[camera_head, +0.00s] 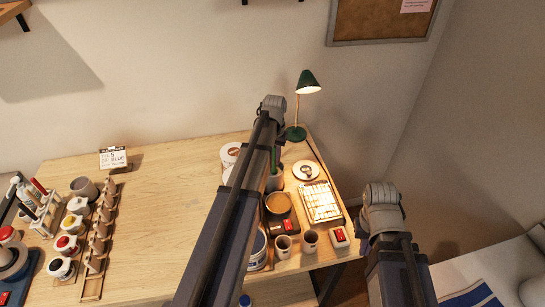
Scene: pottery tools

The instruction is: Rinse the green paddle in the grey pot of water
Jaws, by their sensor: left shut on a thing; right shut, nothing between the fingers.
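A narrow upright green shape, which looks like the green paddle (273,158), shows just right of my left arm. Its lower end is at or in the mouth of a grey pot (275,183) at the right part of the table. My arm hides part of the pot, and I cannot see the water. My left arm reaches up across the middle of the view to a joint above the table's back edge. Its gripper is hidden, so its hold on the paddle does not show. My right arm stands at the lower right, off the table; its gripper does not show.
Near the pot are an orange-topped bowl (278,204), two cups (310,240), a lit tray (320,202), a round white dish (306,172) and a green lamp (307,82). Jars and a wooden rack (98,240) stand left. The table's middle left (165,210) is clear.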

